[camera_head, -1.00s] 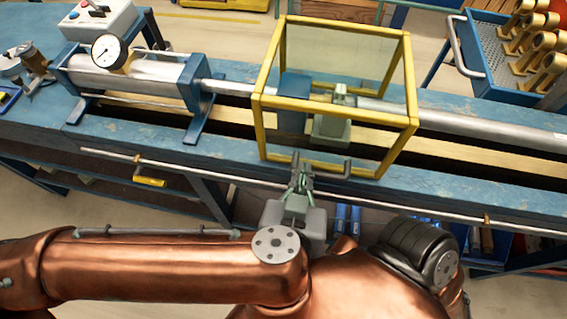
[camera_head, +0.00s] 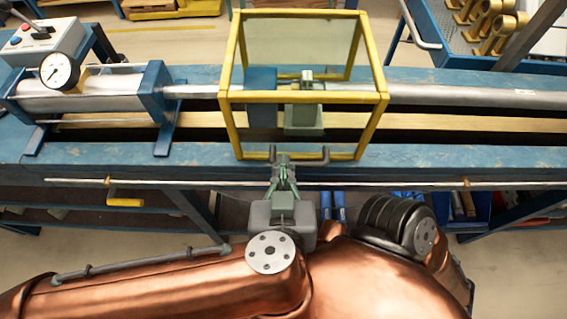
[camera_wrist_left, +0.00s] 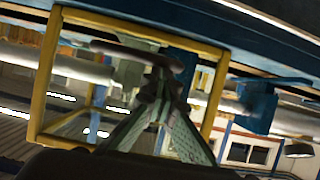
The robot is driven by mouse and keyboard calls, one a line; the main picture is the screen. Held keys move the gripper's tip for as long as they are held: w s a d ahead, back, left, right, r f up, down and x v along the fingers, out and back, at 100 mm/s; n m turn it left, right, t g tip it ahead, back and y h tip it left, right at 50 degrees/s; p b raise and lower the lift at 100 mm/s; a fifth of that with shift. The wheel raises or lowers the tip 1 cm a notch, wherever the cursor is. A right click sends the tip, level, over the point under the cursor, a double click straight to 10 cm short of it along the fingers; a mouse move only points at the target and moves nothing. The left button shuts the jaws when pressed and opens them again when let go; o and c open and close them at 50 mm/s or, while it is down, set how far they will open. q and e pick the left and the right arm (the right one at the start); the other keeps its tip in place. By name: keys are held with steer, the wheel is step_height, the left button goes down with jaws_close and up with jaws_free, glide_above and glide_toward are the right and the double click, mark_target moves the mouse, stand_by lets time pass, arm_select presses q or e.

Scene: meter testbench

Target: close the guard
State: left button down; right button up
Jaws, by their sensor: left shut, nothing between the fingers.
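The guard (camera_head: 373,113) is a yellow-framed box with clear panels. It stands over the rod on the blue bench, around a blue block (camera_head: 262,90) and a grey-green fixture (camera_head: 304,118). My right gripper is not in view.
A cylinder with a dial gauge (camera_head: 60,71) lies left of the guard on the bench (camera_head: 420,157). A control box (camera_head: 40,40) is at the back left. A blue tray with brass parts (camera_head: 480,50) stands at the back right. A thin rod (camera_head: 400,186) runs along the bench front.

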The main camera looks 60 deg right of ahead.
mark_target(300, 95)
arm_select(q)
step_height(300, 95, up, 10)
stand_by(0.6)
